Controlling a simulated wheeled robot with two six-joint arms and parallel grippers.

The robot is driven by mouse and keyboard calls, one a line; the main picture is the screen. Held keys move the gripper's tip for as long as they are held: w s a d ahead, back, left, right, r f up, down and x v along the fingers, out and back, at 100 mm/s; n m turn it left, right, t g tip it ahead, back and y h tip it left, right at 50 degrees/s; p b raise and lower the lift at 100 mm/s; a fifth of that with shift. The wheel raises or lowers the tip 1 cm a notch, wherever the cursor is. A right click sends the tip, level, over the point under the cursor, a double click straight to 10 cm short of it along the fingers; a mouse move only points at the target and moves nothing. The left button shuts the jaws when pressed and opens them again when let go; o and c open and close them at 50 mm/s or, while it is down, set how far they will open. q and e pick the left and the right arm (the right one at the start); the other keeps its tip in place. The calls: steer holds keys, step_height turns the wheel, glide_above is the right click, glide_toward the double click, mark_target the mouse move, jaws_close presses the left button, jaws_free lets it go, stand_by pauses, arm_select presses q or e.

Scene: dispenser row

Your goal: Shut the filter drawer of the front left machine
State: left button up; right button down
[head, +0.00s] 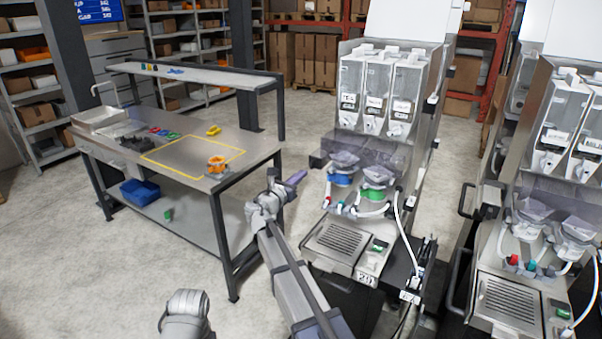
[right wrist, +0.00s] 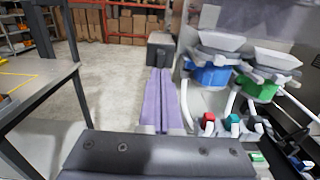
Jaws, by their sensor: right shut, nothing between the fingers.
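The front left machine (head: 432,122) is a steel dispenser with several clear hoppers, a blue and a green mixer part and a drip grille. A dark grey box (head: 318,160) sticks out from its left side and looks like the filter drawer, standing open. In the right wrist view this box (right wrist: 160,50) stands ahead, beyond the fingertips. My right gripper (head: 297,178) has purple fingers, pressed together and empty. It is left of the machine's front, nearer to me than the box and apart from it. The fingers also show in the right wrist view (right wrist: 161,88).
A steel workbench (head: 218,190) with a yellow-marked area stands at the left. A second machine (head: 515,250) stands at the right. White hoses and colored knobs are on the front left machine. Bare floor lies between bench and machine.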

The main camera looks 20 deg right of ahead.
steer(key=v, duration=0.9)
steer(key=shift+s+a, duration=0.2)
steer(key=shift+a, duration=0.1)
steer(key=s+a+f+m+g+y, duration=0.3)
steer(key=s+f+m, duration=0.3)
steer(key=s+f, duration=0.2)
steer(key=s+a+f+m+g+y, duration=0.3)
steer(key=s+f+m, duration=0.4)
steer(key=s+a+f+m+g+y, duration=0.2)
steer(key=s+a+f+m+y, duration=0.1)
steer(key=s+a, duration=0.3)
steer(key=s+a+f+m+g+y, duration=0.3)
steer(key=s+a, duration=0.4)
steer(key=s, duration=0.3)
steer(key=f+m+y, duration=0.1)
steer(key=m, duration=0.1)
steer(key=shift+s+m, duration=0.3)
steer(key=shift+s, duration=0.05)
